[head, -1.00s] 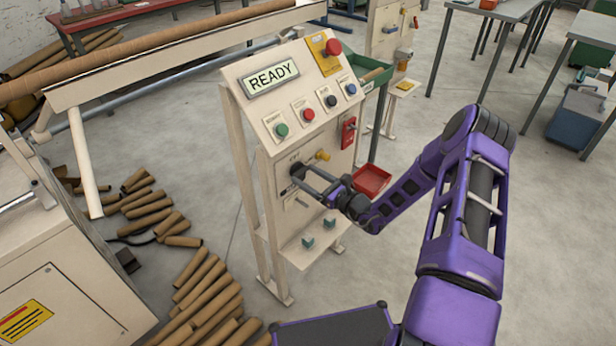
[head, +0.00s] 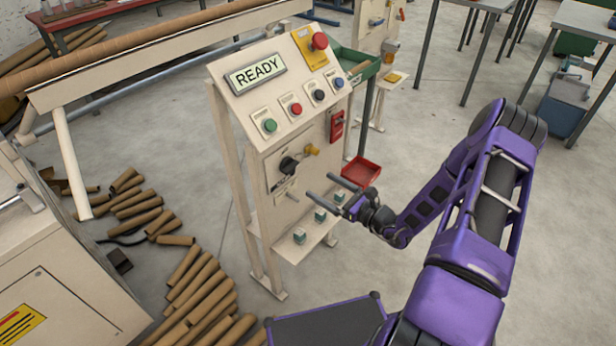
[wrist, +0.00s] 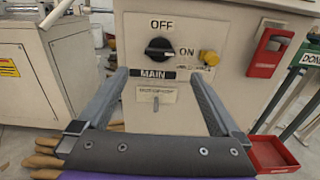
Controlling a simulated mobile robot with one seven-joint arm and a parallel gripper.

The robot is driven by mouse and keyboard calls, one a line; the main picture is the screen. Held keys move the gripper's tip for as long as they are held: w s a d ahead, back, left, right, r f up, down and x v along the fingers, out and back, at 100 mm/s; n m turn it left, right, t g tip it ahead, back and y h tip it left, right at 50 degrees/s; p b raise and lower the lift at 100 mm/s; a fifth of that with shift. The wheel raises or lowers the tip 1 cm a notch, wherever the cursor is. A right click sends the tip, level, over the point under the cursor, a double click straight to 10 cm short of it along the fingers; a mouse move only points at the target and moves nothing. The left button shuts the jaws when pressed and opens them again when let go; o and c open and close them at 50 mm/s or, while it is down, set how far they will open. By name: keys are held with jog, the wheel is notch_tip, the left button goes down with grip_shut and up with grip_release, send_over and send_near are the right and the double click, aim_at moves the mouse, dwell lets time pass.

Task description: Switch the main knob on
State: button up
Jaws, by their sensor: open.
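The black main knob (head: 288,165) sits on the front of the cream control panel (head: 262,150). In the wrist view the knob (wrist: 159,48) is between an OFF label above and an ON label at its right, with a MAIN plate below. Its grip lies about level, and a pale mark faces the ON side. My gripper (head: 322,188) is open and empty, apart from the knob, in front of the panel and to the lower right. In the wrist view its two fingers (wrist: 158,85) stand wide apart below the knob. The panel display (head: 254,75) reads READY.
A yellow knob (wrist: 209,57) and a red lockout piece (head: 337,125) are right of the main knob. A small key or lever (wrist: 156,101) is below it. A red tray (head: 361,171) sits low at the right. Cardboard tubes (head: 190,285) lie on the floor at left.

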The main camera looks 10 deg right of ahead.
jog(key=v, duration=0.7)
jog(key=shift+s, duration=0.15)
jog(key=shift+d, duration=0.1)
